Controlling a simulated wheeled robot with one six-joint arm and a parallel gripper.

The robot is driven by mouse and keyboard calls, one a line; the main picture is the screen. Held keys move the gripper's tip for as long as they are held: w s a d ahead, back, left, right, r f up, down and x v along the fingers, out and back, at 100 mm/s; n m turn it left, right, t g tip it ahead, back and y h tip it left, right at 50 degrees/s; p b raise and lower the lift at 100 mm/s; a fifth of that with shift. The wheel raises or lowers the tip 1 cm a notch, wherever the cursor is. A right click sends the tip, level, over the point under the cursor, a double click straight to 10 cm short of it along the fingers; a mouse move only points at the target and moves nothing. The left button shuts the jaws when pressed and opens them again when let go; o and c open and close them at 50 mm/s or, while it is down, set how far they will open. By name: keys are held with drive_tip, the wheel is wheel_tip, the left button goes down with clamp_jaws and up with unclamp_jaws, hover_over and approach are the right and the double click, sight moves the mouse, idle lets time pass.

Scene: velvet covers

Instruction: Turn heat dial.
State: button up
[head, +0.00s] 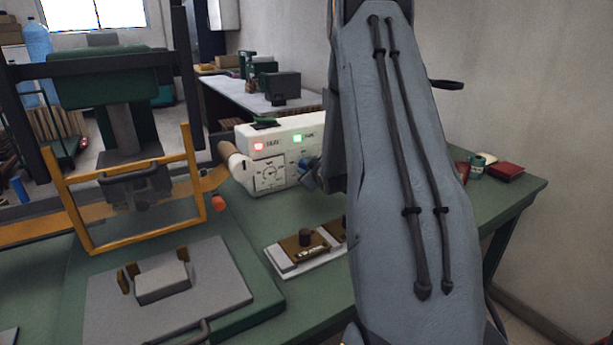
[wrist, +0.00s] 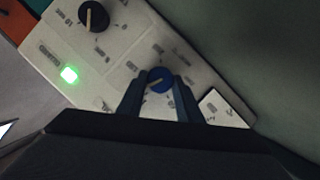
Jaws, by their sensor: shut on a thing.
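A black dial (wrist: 93,16) with a pale pointer is on the same panel, toward the upper left. The panel lettering is too blurred to tell which dial is marked heat. In the head view, the white control box (head: 275,143) stands on the green bench, and my arm hides its right end and most of my gripper.
A yellow-framed press (head: 203,185) stands at left on the green bench (head: 325,295). A red box (head: 505,170) is at right.

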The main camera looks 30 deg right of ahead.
drive_tip(key=shift+a+f+n+h+b, duration=0.15)
drive_tip(key=shift+n+h+b, duration=0.65)
drive_tip(key=shift+n+b, duration=1)
drive_tip(key=shift+m+t+b, duration=0.3)
drive_tip(key=shift+b, duration=0.2)
drive_tip(key=o, duration=1)
drive_tip(key=shift+o, duration=0.2)
drive_tip(key=shift+s, duration=0.1)
drive_tip(key=v, duration=0.7)
drive_tip(key=shift+s+b, duration=0.3)
drive_tip(key=shift+b, duration=0.05)
